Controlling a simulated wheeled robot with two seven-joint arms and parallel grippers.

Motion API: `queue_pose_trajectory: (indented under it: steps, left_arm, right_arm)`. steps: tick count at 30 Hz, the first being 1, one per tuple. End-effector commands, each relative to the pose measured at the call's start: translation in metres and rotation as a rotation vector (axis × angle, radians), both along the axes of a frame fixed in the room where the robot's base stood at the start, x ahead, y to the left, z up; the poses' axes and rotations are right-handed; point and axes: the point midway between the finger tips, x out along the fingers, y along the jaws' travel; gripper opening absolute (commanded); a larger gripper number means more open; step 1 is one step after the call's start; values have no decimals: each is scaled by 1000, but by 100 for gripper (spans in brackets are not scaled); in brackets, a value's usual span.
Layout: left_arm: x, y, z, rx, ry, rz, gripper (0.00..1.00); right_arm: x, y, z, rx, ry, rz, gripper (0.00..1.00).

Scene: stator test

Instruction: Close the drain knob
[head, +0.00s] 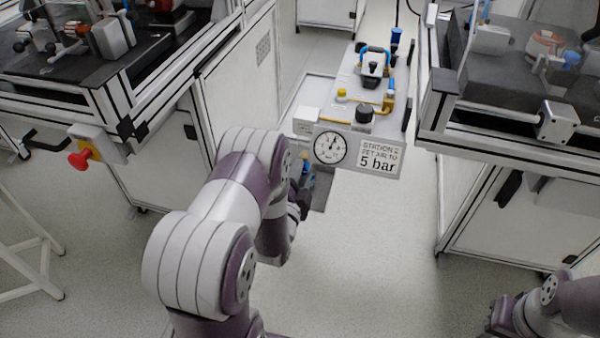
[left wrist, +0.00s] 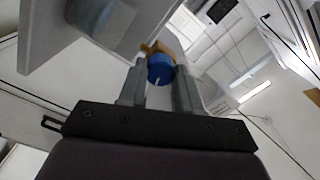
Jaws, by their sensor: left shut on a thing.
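The drain knob (left wrist: 160,69) is a small blue round knob with a white mark line, seen in the left wrist view below a brass-coloured part. My left gripper (left wrist: 160,78) is shut on it, with one grey finger on each side. In the head view my left gripper (head: 303,190) is under the station panel, partly hidden by my own arm, and the knob's details cannot be made out there. The pressure gauge (head: 330,147) is on the panel's front, its needle pointing upward and a little right. My right arm shows only at the bottom right corner.
A sign (head: 378,158) beside the gauge reads "5 bar". A plate with a yellow knob (head: 341,94), a black knob (head: 364,114) and a blue-handled part lies behind. White-framed benches stand left and right. A red knob (head: 80,159) sticks out at left. The floor in front is clear.

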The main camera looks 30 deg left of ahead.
Motion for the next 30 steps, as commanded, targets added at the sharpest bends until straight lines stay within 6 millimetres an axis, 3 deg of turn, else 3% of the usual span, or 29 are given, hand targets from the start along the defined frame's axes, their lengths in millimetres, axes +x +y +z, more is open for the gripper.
queue_pose_trajectory:
  steps: [12, 30]
  left_arm:
    - [0, 0, 0, 231, 57, -1, 3]
    - [0, 0, -1, 291, 72, -1, 3]
  right_arm:
    - [0, 0, 5, 0, 0, 0, 43]
    - [0, 0, 6, 0, 0, 0, 43]
